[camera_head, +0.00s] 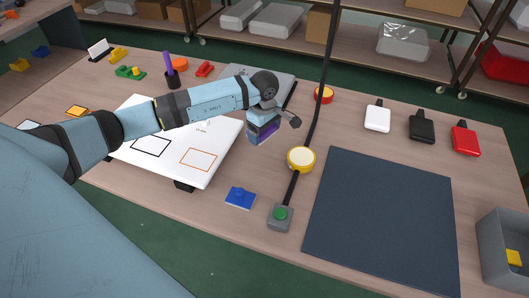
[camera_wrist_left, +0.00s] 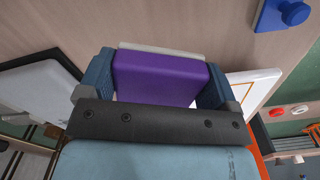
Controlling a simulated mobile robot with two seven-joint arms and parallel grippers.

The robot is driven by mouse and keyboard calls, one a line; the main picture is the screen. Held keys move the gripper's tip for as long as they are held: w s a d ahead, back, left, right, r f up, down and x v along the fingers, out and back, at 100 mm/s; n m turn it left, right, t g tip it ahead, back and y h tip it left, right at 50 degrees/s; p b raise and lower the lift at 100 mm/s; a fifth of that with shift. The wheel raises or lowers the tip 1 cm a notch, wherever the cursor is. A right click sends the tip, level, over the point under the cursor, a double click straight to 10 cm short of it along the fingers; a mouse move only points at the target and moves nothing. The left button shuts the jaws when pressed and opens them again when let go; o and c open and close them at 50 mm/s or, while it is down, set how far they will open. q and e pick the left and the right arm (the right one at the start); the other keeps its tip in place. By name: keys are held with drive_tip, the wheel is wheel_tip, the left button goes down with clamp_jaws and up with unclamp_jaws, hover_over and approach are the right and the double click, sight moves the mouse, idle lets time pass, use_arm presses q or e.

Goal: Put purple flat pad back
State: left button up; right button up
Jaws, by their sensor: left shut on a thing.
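My left gripper (camera_head: 264,136) is shut on the purple flat pad (camera_head: 268,131), above the table right of the white board. In the left wrist view the purple pad (camera_wrist_left: 160,78) sits between the two blue fingers (camera_wrist_left: 157,85), with a pale strip along its far edge. The white board (camera_head: 225,142) carries black and orange outlined squares, partly hidden by my left arm. My right gripper is not in view.
A dark mat (camera_head: 380,220) covers the right. White, black and red pouch-like items stand behind it. A grey bin (camera_head: 502,235) is far right.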

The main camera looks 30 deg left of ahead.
use_arm(q)
hover_over(265, 158)
wheel_tip(265, 158, down, 7)
drive_tip(key=shift+s+r, duration=0.1)
drive_tip(key=shift+r, duration=0.1)
wheel_tip(265, 158, down, 4)
drive_tip(key=shift+f+p, duration=0.1)
drive_tip(key=shift+p, duration=0.25)
drive_tip(key=shift+f, duration=0.15)
drive_tip(key=o, duration=0.8)
drive_tip(key=shift+o, duration=0.2)
drive_tip(key=shift+r, duration=0.7)
wheel_tip(265, 158, up, 11)
drive_tip(key=shift+r+b, duration=0.1)
drive_tip(key=shift+b, duration=0.6)
